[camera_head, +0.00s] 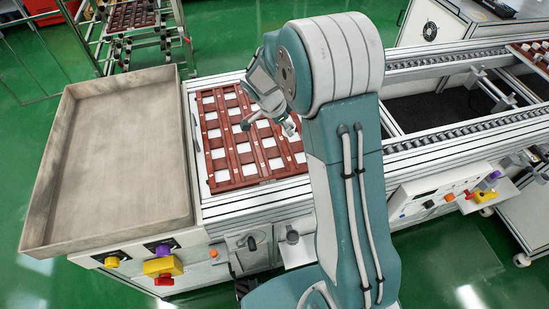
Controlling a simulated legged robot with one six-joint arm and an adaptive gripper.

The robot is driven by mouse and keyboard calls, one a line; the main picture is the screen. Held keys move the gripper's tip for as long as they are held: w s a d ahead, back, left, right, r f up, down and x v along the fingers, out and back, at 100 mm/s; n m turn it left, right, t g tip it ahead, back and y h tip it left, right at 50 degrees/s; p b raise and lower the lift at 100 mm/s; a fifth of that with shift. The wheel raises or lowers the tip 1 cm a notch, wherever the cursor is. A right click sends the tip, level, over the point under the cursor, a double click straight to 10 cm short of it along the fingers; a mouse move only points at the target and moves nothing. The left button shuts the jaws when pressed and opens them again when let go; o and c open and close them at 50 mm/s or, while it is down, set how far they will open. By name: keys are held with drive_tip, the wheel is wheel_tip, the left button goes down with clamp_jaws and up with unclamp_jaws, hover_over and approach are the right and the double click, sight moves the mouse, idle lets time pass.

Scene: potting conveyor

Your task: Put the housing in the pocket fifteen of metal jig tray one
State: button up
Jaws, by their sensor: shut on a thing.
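A reddish-brown jig tray (237,172) with a grid of pockets lies flat on the conveyor's left end. Its pockets show pale, and I cannot tell which hold something. No pocket number is readable. My gripper (270,121) points down over the upper right part of the tray. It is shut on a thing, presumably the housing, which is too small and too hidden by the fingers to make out. I cannot tell how high it is above the tray. My own arm covers the area right of the tray.
A large empty grey-beige bin (120,160) stands left of the tray. The roller conveyor (470,130) runs to the right, with another brown tray (535,52) at its far end. A wire rack (130,45) with similar trays stands behind. Control buttons line the front edge.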

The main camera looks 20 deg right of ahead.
hover_over(278, 163)
drive_tip(key=f, duration=0.4)
drive_tip(key=a+f, duration=0.1)
drive_tip(key=f, duration=0.1)
wheel_tip(278, 163, down, 3)
drive_tip(key=shift+s+a+f, duration=0.1)
drive_tip(key=shift+f, duration=0.1)
drive_tip(key=o, duration=0.9)
drive_tip(key=shift+c, duration=0.2)
drive_tip(key=v, duration=1.2)
drive_tip(key=s+d+r+n+t+y, duration=0.1)
drive_tip(key=s+d+r+n, duration=0.2)
drive_tip(key=r, duration=0.4)
drive_tip(key=s+d+r+n+t+y, duration=0.1)
drive_tip(key=s+r+n, duration=0.3)
drive_tip(key=s+r, duration=0.2)
drive_tip(key=s+r+n+t+y, duration=0.1)
drive_tip(key=s+r+n, duration=0.2)
drive_tip(key=s, duration=0.3)
drive_tip(key=s+d+r+n+t+y, duration=0.1)
drive_tip(key=s+r+n+t, duration=0.1)
drive_tip(key=s+n, duration=0.4)
drive_tip(key=shift+s+r+y, duration=0.3)
drive_tip(key=shift+s+r, duration=0.3)
drive_tip(key=shift+s, duration=0.25)
